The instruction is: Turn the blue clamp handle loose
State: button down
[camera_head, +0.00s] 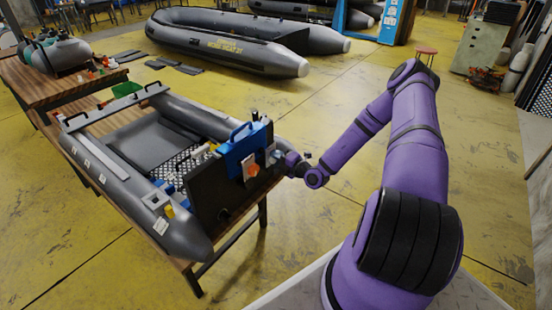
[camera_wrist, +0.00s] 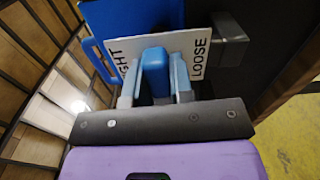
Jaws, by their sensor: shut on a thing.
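The blue clamp handle (camera_wrist: 155,72) stands in the middle of the wrist view, in front of a white plate (camera_wrist: 203,45). The plate reads "LOOSE" to the right of the handle and a partly hidden word ending in "GHT" to the left. The handle lies between the two words. My gripper (camera_wrist: 156,90) is shut on the handle, one finger on each side. In the head view my gripper (camera_head: 279,157) is at the blue clamp (camera_head: 240,148) on the boat's dark end board (camera_head: 208,192). The handle is too small to make out there.
The grey inflatable boat (camera_head: 185,232) lies on a wooden table (camera_head: 252,222). A grey block (camera_wrist: 230,40) sticks out beside the plate. A larger boat (camera_head: 225,42) lies on the floor behind. Yellow floor (camera_head: 305,225) is clear between the table and my arm.

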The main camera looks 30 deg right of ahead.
jog(key=n, duration=0.7)
dwell(0.3)
jog(key=shift+n, duration=0.3)
jog(key=n, duration=0.6)
jog(key=shift+s+n, duration=0.1)
jog(key=shift+n, duration=0.2)
jog(key=c, duration=0.6)
grip_release()
jog(key=v, duration=0.8)
